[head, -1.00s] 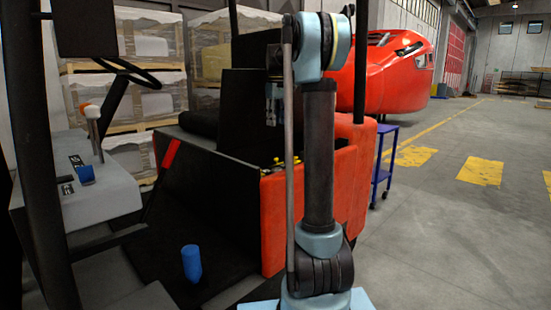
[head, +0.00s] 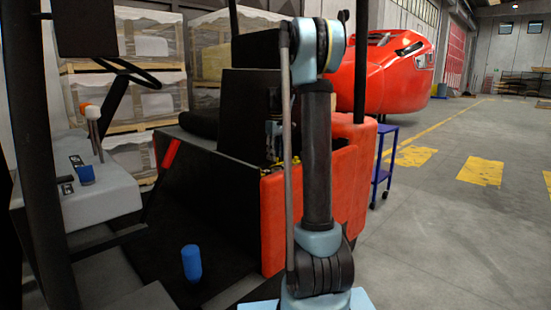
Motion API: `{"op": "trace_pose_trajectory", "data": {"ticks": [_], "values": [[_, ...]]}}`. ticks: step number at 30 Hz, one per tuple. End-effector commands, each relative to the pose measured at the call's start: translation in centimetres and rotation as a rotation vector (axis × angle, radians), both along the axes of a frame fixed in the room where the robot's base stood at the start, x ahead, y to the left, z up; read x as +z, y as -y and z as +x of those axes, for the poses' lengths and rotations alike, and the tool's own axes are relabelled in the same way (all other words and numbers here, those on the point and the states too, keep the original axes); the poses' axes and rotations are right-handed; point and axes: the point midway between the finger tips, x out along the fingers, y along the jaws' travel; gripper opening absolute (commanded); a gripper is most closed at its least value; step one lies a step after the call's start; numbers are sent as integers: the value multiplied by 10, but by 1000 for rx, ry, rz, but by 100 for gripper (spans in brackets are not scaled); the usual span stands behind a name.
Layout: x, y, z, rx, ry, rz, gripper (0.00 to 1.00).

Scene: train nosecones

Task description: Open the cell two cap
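The battery compartment is the dark opening in the top of the red forklift body (head: 335,190), just behind my arm. My gripper (head: 273,152) hangs down at this opening, left of my arm's upright link. It is small and dark here, and my arm hides part of the area. I cannot tell whether its fingers are open or touching a cap. The caps are too small and covered to tell apart, so I cannot pick out the cell two cap or see its state.
A black seat block (head: 247,100) stands behind and left of the gripper. A blue cylinder (head: 191,262) stands on the dark forklift floor. A blue trolley (head: 384,165) and a red train nosecone (head: 395,75) are at right. The floor at right is clear.

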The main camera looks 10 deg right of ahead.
Motion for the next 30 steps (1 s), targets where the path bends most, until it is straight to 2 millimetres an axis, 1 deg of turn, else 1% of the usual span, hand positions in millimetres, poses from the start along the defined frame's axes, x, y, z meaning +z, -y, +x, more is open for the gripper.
{"op": "trace_pose_trajectory", "data": {"ticks": [4,13,14,15,17,18,19,25,30], "values": [[-9,0,0,0,0,0,39],[-10,0,0,0,0,0,39],[-10,0,0,0,0,0,35],[-10,0,0,0,0,0,26],[-10,0,0,0,0,0,12],[-10,0,0,0,0,0,3],[-10,0,0,0,0,0,0],[-10,-1,1,1,-7,-5,0],[-9,-4,5,4,-64,-44,0]]}}
